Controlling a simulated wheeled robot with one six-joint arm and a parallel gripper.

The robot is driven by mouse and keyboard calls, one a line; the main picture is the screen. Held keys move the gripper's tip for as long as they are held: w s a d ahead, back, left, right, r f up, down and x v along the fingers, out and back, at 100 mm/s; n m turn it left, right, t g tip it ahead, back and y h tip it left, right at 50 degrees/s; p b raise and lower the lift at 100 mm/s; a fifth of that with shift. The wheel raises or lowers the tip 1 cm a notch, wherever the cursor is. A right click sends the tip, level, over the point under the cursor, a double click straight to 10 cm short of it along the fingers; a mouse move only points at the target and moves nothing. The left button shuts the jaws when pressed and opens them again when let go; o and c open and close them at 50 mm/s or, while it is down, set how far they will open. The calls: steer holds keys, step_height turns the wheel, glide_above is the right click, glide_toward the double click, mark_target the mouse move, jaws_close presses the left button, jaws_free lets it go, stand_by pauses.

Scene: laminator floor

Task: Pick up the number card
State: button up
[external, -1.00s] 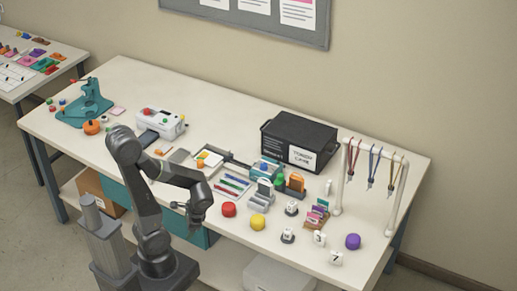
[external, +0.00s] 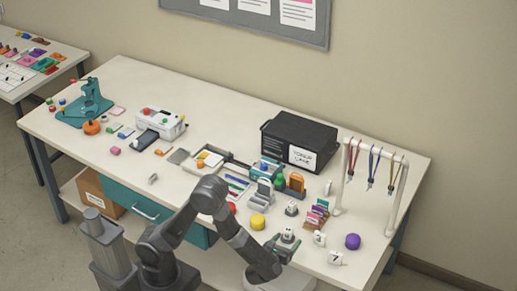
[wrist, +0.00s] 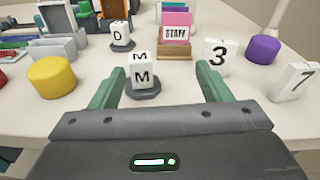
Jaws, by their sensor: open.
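Two white upright number cards stand to the right of my gripper. One bears a black 3 (wrist: 215,57) and also shows in the external view (external: 319,239). The other bears a 7 (wrist: 296,83) and stands nearer the table's front edge, also in the external view (external: 336,258). My gripper (wrist: 157,78) is open and low over the front of the table. A white block marked M (wrist: 143,72) on a dark round base appears between its green fingers. The right fingertip shows close beside the 3 card; I cannot tell whether they touch.
A D block (wrist: 121,33) stands behind the M block. A yellow round piece (wrist: 52,77) lies left, a purple one (wrist: 263,49) right. A lanyard rack (external: 405,185) stands at the right.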

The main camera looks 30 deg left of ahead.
mark_target(319, 237)
steer(key=s+d+m+t+h, duration=0.1)
steer(key=s+d+m+h, duration=0.2)
steer(key=d, duration=0.4)
steer(key=w, duration=0.2)
steer(key=w+d, duration=0.1)
steer(key=w, duration=0.5)
steer(key=shift+d+f, duration=0.15)
steer(key=shift+f, duration=0.2)
steer(key=shift+w+d+f+p, duration=0.15)
steer(key=shift+w+p, duration=0.05)
steer(key=shift+w, duration=0.7)
steer(key=shift+w+d+f+p, duration=0.15)
steer(key=shift+w+d+p, duration=0.05)
steer(key=shift+w, duration=0.7)
steer(key=shift+w+d+f+p, duration=0.15)
steer(key=shift+w+p, duration=0.05)
steer(key=shift+w, duration=0.7)
steer(key=shift+s, duration=0.1)
steer(key=c, duration=1.1)
steer(key=shift+o, duration=0.2)
